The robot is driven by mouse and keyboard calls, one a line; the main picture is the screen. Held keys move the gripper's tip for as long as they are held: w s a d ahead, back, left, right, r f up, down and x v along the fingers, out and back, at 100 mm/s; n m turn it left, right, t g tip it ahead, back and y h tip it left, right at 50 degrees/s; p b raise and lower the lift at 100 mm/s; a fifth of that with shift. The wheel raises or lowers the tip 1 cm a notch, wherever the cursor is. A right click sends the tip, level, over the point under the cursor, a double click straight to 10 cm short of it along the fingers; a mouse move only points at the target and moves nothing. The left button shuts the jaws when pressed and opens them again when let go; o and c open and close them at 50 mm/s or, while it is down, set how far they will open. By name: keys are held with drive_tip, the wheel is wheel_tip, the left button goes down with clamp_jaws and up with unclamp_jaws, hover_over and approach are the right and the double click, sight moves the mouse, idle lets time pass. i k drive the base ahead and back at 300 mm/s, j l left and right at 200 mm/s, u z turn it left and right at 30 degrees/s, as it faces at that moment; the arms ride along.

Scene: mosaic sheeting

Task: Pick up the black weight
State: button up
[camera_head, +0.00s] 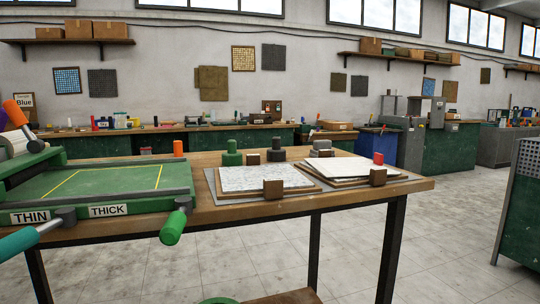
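The black weight (276,150) is a dark, stepped piece with a narrower top. It stands upright at the back of the wooden table (250,211), behind a white mosaic sheet (262,178). A green weight (232,153) of similar shape stands to its left. A grey weight (321,148) stands to its right. Nothing touches the black weight from above. My gripper is not in view.
A green press bed (100,183) with orange, teal and green (172,228) handles fills the table's left side. Brown blocks (273,188) (378,177) sit at the sheets' front edges. Tiled floor (450,225) lies open to the right.

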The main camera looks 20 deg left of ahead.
sight(276, 154)
drive_tip(key=i+j+u, duration=0.6)
drive_tip(key=i+u, duration=0.2)
drive_tip(key=k+l, duration=0.95)
drive_tip(key=k, duration=0.2)
